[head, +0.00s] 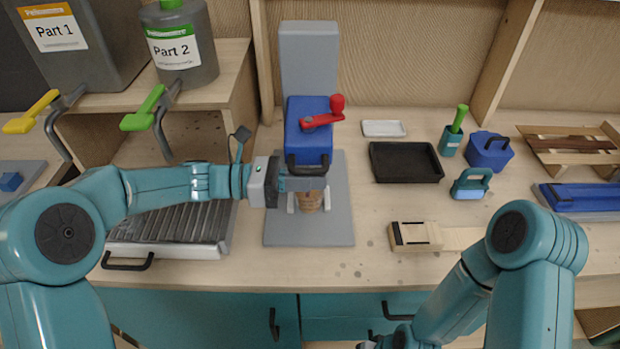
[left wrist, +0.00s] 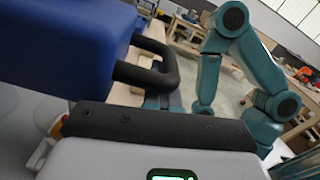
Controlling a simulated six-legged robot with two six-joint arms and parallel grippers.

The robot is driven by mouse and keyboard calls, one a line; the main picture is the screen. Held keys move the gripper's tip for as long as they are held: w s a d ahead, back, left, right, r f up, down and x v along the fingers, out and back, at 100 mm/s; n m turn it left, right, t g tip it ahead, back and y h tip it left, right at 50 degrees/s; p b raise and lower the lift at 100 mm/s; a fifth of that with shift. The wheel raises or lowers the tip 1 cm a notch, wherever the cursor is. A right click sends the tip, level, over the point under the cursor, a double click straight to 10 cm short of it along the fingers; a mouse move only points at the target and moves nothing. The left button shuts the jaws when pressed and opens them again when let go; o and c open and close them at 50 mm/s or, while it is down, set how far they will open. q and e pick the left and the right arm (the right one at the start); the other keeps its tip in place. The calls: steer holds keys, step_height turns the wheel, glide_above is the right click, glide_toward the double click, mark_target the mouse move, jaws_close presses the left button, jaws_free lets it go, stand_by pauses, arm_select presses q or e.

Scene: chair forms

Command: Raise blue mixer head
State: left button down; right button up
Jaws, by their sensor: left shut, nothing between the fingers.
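The blue mixer head (head: 306,135) sits level in front of a grey column (head: 309,60) above a grey base plate (head: 335,225). A red lever (head: 322,117) is on its top and a black handle (head: 292,164) is on its front. My left gripper (head: 306,183) is shut and empty, just below and in front of the handle. In the left wrist view the mixer head (left wrist: 60,45) fills the upper left, and its handle (left wrist: 165,75) stands just beyond my dark fingers (left wrist: 155,126), apparently apart from them. A brown cup (head: 311,201) is partly hidden under my gripper.
Part 1 (head: 80,45) and Part 2 (head: 183,45) dispensers stand on the left shelf. A ribbed grey tray (head: 175,225) lies left of the mixer. A black tray (head: 405,162) and a wooden block (head: 415,236) lie to the right, with bare tabletop between.

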arm_select(q)
steer(key=c, duration=1.1)
jaws_free()
steer(key=a+b, duration=0.1)
steer(key=a, duration=1.1)
